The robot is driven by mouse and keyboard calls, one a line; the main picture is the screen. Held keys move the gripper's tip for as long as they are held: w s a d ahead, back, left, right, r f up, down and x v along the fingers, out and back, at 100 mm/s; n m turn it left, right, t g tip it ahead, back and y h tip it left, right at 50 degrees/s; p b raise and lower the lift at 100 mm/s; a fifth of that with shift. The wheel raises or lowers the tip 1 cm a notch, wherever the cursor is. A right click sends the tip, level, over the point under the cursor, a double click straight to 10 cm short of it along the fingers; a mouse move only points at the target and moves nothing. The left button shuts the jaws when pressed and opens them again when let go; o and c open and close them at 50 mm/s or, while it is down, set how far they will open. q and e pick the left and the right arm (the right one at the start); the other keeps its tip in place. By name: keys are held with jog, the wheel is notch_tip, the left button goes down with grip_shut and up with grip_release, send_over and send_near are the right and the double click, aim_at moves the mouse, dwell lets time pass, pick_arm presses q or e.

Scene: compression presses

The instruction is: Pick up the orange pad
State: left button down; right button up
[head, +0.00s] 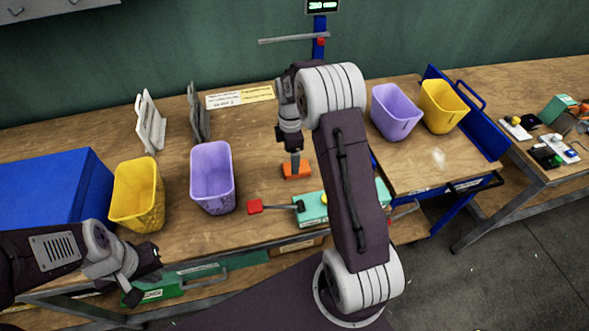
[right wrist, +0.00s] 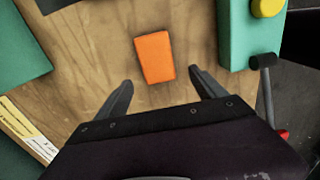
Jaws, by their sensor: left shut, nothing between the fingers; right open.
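The orange pad (head: 297,170) lies on the wooden workbench, near the middle of the head view. In the right wrist view the orange pad (right wrist: 155,57) lies on bare wood, ahead of and between the fingers. My right gripper (right wrist: 160,90) is open, with one dark finger on each side and nothing between them. In the head view my right gripper (head: 294,160) points down just above the pad and partly covers it. My left gripper (head: 148,268) is shut and empty at the lower left, by the bench's front edge.
A teal press (head: 312,208) with a red-ended lever (head: 256,206) stands just in front of the pad. A purple bin (head: 212,178) and a yellow bin (head: 137,194) stand to the left. Label cards (head: 240,97) lie behind. The wood around the pad is clear.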

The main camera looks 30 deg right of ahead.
jog(key=shift+w+a+f, duration=0.15)
jog(key=shift+f, duration=0.3)
jog(key=f, duration=0.2)
jog(key=d+f, duration=0.1)
jog(key=f, duration=0.2)
jog(key=shift+d, duration=0.1)
jog(key=shift+f, duration=0.15)
jog(key=c, duration=1.4)
